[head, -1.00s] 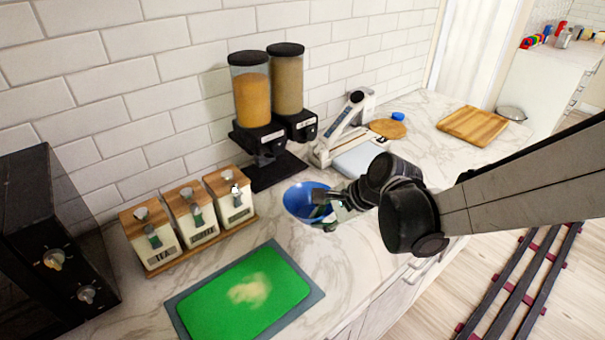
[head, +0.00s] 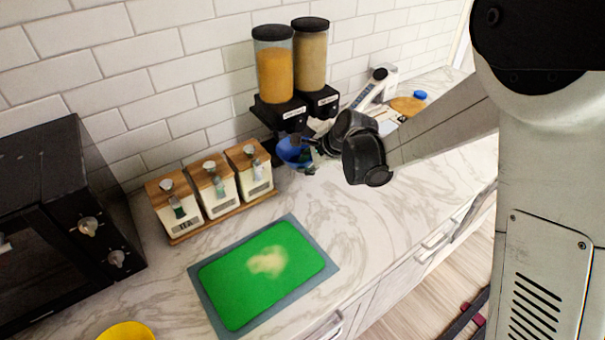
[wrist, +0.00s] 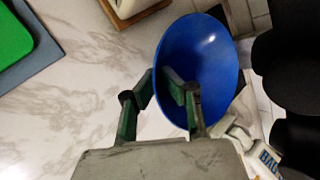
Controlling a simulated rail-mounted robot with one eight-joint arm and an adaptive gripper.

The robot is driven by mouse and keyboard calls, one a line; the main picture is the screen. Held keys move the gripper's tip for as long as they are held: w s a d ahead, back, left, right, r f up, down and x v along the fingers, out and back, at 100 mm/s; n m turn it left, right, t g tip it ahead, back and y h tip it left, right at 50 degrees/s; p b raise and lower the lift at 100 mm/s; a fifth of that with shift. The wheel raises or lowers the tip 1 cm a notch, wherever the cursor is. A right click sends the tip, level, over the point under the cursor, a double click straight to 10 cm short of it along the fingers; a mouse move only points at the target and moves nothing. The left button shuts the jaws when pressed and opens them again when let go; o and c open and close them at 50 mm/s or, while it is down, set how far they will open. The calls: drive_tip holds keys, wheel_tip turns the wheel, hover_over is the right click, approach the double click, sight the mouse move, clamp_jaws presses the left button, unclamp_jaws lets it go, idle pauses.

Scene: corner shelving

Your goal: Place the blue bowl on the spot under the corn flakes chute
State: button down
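The blue bowl (head: 290,154) is just in front of the cereal dispensers, below their outlets, and looks lifted off the counter. My gripper (head: 309,145) holds it from the right. In the wrist view, the fingers (wrist: 167,88) pinch the bowl's wall (wrist: 208,50), one inside and one outside, and the bowl looks empty. The left dispenser (head: 274,72) has orange contents and the right one (head: 311,58) tan contents. Their small labels are hard to read. The bowl and gripper hide most of the black base beneath the chutes.
Three wood-lidded canisters (head: 212,188) stand close to the left of the bowl. A green board (head: 265,285) lies in front. A white scale-like device (head: 375,88) stands right of the dispensers. A black oven (head: 60,220) is far left. Bare counter lies front right.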

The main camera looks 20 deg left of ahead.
drive_tip(key=shift+f, duration=1.85)
drive_tip(key=shift+a+f+p, duration=0.15)
drive_tip(key=shift+f+p, duration=0.15)
drive_tip(key=shift+p, duration=0.1)
drive_tip(key=c, duration=2.4)
unclamp_jaws()
drive_tip(key=o, duration=0.5)
drive_tip(key=b+v, duration=0.1)
drive_tip(key=v, duration=1.1)
